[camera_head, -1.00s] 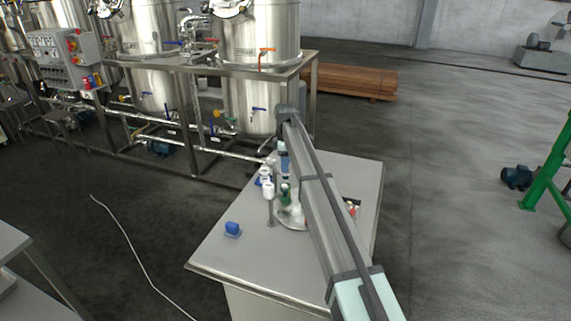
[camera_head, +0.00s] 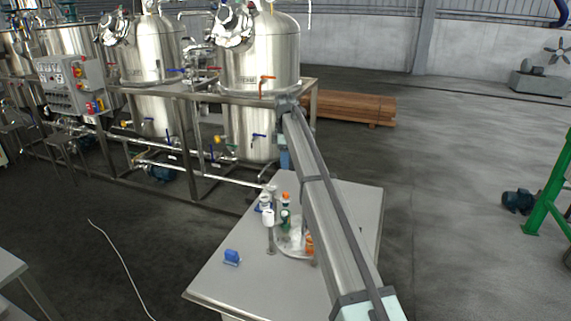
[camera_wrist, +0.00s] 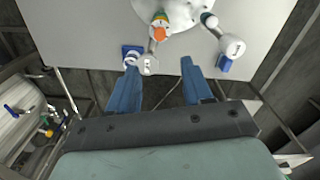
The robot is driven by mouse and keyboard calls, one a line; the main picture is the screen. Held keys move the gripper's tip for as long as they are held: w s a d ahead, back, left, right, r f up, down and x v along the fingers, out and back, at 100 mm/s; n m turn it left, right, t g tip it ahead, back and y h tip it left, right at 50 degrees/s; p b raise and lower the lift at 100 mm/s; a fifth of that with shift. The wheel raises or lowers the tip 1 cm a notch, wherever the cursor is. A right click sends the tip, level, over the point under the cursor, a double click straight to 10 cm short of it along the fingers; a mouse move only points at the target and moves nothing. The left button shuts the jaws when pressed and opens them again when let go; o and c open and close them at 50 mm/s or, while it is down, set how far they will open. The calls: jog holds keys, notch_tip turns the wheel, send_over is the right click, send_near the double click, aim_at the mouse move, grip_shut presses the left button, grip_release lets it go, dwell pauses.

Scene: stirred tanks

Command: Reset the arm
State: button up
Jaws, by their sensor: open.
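My gripper (camera_wrist: 158,82) is open in the wrist view, with its two blue fingers apart and nothing between them. It hangs above the far edge of a grey table, which also shows in the head view (camera_head: 225,283). In the head view my arm reaches across the table from the lower right, and its raised far end is near the tank frame. The fingertips cannot be made out clearly there.
Steel tanks (camera_head: 258,55) stand behind. The table's front left is clear.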

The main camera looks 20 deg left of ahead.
dwell(0.4)
